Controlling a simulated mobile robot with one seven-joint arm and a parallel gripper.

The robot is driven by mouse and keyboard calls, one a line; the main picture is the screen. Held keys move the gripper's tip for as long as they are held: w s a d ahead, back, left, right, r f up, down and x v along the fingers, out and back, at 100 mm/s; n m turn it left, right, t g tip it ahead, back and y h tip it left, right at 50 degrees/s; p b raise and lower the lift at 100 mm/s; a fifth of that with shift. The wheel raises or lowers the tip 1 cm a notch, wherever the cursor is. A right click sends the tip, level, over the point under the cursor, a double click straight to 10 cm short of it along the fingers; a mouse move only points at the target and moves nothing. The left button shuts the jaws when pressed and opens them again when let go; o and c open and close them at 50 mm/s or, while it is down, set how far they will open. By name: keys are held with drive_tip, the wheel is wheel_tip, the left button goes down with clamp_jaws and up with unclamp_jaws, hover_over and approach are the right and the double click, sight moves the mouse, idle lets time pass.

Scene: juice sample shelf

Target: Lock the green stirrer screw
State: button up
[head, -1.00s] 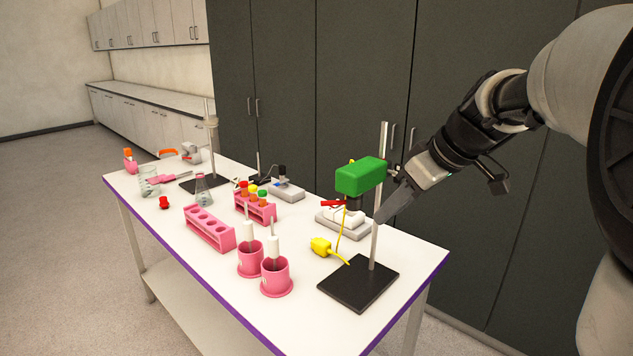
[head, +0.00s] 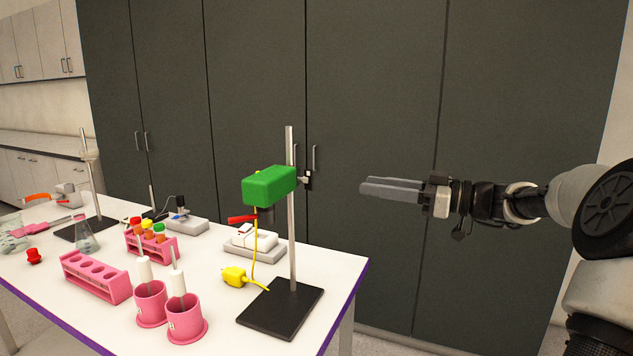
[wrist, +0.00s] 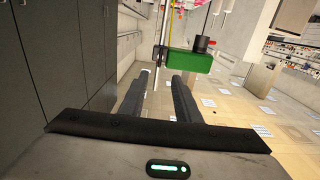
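The green stirrer (head: 269,186) is a green box held on a metal stand rod (head: 291,215). Its small dark and silver clamp screw (head: 307,179) sits on the right side of the rod, and I cannot tell whether it is tight. My gripper (head: 364,188) is level, empty and right of the screw, with its fingers pointing left and a gap between. In the wrist view the two fingers of my gripper (wrist: 161,76) are apart. The green stirrer (wrist: 188,60) shows beyond them, and the screw is small near the rod.
The stand's black base (head: 281,309) rests near the table's right end. A yellow plug (head: 234,276) and a white device (head: 255,242) are beside it. Pink holders (head: 151,304) and a pink rack (head: 97,278) stand left. Dark cabinets (head: 380,110) rise behind; space right of the table is free.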

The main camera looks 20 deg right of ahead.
sight(313, 178)
drive_tip(key=x, duration=1.4)
drive_tip(key=shift+f, duration=0.1)
clamp_jaws()
